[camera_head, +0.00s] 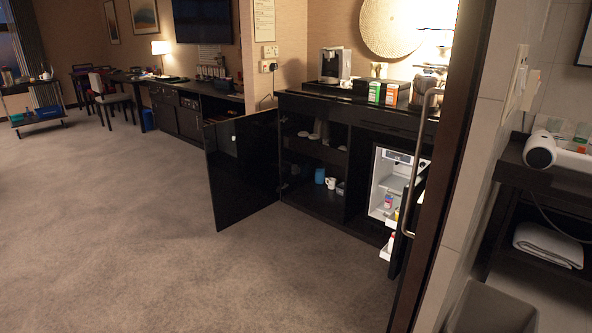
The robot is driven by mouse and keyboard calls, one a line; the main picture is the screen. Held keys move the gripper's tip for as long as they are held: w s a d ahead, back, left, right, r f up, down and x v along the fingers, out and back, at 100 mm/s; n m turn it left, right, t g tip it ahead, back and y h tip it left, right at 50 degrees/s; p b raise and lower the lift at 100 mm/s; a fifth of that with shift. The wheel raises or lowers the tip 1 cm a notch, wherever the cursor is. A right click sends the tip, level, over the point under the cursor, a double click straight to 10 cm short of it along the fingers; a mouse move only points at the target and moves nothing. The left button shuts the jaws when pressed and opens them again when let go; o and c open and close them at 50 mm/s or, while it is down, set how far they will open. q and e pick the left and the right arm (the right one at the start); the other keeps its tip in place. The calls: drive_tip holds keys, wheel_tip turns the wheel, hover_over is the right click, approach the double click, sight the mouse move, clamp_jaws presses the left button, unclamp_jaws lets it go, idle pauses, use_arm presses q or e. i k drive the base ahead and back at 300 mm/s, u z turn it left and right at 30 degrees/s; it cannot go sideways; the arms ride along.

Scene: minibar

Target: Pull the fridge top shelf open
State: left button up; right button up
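The small fridge (384,181) stands inside the dark minibar cabinet, right of the picture's middle. Its lit white inside faces me. Its door appears to stand open at the right, partly hidden behind the doorway edge and its long handle. A pale shelf or compartment (404,158) shows near the top of the inside, but it is too small to tell whether it is pulled out. A small coloured item (388,202) sits lower down inside. Neither of my grippers is in view.
A dark cabinet door (240,172) stands open left of the minibar. A dark doorway edge with a long metal handle (418,150) stands between me and the fridge's right side. The carpet (200,250) in front is clear. A coffee machine (336,64) stands on the counter.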

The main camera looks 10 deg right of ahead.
sight(396, 183)
drive_tip(key=u, duration=0.2)
drive_tip(key=i, duration=2.5)
drive_tip(key=z, duration=0.7)
drive_tip(key=i, duration=2.4)
drive_tip(key=z, duration=1.3)
drive_tip(key=i, duration=0.8)
drive_tip(key=z, duration=0.05)
